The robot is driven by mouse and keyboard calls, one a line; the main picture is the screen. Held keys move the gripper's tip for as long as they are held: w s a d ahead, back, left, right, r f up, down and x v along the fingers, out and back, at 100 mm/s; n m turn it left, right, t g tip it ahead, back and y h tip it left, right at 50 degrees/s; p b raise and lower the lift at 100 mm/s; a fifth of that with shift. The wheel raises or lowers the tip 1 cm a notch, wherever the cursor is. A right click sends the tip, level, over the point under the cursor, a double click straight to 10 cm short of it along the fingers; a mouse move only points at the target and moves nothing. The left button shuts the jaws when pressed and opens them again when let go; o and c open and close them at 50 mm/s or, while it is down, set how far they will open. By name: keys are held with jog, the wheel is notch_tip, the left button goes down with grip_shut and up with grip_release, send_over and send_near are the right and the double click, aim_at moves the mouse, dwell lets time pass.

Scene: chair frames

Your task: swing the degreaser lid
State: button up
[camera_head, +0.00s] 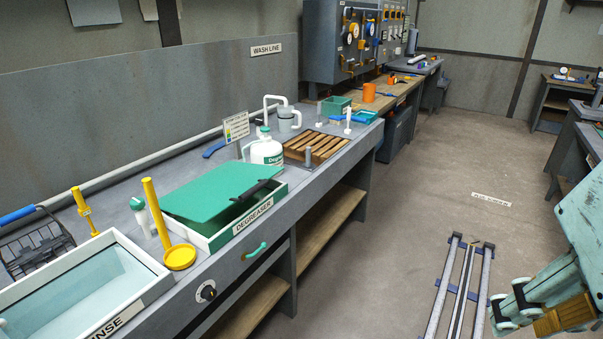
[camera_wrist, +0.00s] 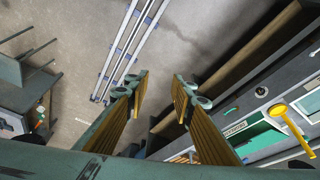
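The degreaser lid (camera_head: 225,190) is a flat green panel with a black bar handle (camera_head: 257,190) near its right edge. My gripper (camera_head: 512,306) is at the lower right of the head view, over the floor and well away from the lid. In the wrist view its two fingers (camera_wrist: 160,86) stand apart with nothing between them.
A rinse basin (camera_head: 75,290), a yellow stand (camera_head: 179,257) and a white-green bottle (camera_head: 141,217) stand left of the tank. A degreaser jug (camera_head: 266,149) and a wooden rack (camera_head: 315,146) are beyond it. Floor rails (camera_head: 460,285) lie in the aisle, which is otherwise open.

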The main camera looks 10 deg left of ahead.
jog(key=w+r+n+t+h, duration=0.2)
jog(key=w+n, duration=0.5)
jog(key=w, duration=1.5)
jog(key=w+a+f+n+t+y+p, duration=0.15)
jog(key=w+a+n, duration=0.25)
jog(key=w, duration=0.6)
jog(key=w+a+f+n+t+y, duration=0.15)
jog(key=w+a+n, duration=0.3)
jog(key=w, duration=0.45)
jog(key=w+a+f+n+y, duration=0.3)
jog(key=w+a+f+n, duration=0.15)
jog(key=a, duration=0.45)
jog(key=w+a+f+n+y, duration=0.3)
jog(key=w+a+n, duration=0.15)
jog(key=a, duration=0.35)
jog(key=s+a+f+n+g+y, duration=0.1)
jog(key=a+f+n+y, duration=0.1)
jog(key=a, duration=0.6)
jog(key=s+a+f+n+g+y+p, duration=0.1)
jog(key=s+a+f+n+g+y, duration=0.1)
jog(key=a+f, duration=0.4)
jog(key=shift+s+a+n+g+y, duration=0.25)
jog(key=shift+a+n+y, duration=0.5)
jog(key=shift+n, duration=0.5)
jog(key=shift+a, duration=0.1)
